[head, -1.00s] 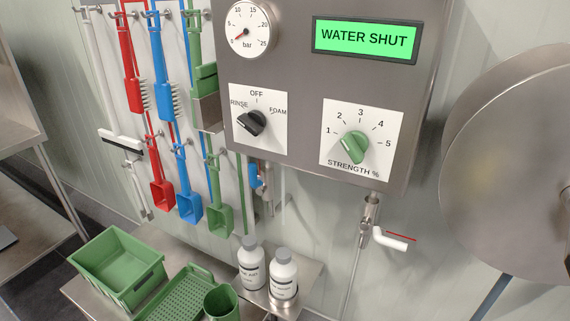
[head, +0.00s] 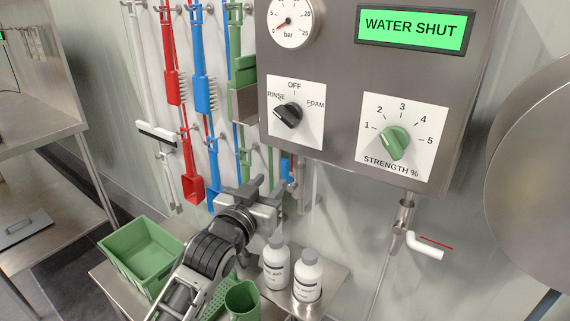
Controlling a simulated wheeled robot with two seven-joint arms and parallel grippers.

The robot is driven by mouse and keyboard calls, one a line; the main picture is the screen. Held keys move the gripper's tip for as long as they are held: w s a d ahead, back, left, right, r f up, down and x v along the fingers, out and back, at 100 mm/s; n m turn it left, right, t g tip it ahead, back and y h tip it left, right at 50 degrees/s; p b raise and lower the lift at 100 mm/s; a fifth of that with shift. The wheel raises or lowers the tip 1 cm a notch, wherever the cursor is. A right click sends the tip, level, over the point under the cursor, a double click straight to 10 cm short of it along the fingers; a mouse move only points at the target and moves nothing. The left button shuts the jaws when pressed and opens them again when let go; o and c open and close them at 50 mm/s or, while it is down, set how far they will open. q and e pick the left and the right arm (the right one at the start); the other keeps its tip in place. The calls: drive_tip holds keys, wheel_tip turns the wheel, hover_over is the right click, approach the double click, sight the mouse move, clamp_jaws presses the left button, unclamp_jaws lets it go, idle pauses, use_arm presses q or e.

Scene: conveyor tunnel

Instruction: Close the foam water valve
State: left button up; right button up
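A small valve with a blue handle (head: 286,168) sits on a pipe at the lower left of the grey control box (head: 340,110). The handle looks roughly upright, and part of the valve is behind my gripper. A second valve with a white, red-topped lever (head: 428,246) hangs under the box's right side, its lever pointing right. The display (head: 415,28) reads WATER SHUT. My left gripper (head: 268,186) is open and empty, its fingers just below and left of the blue handle; I cannot tell whether they touch. My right gripper is not in view.
The box carries a black selector knob (head: 289,115), a green strength knob (head: 396,143) and a gauge (head: 293,22). Brushes and scoops hang at left. White bottles (head: 308,278), a green cup (head: 242,300) and a green crate (head: 143,255) stand below. A round steel drum (head: 535,150) is at right.

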sight(283, 167)
use_arm(q)
drive_tip(key=x, duration=0.9)
clamp_jaws()
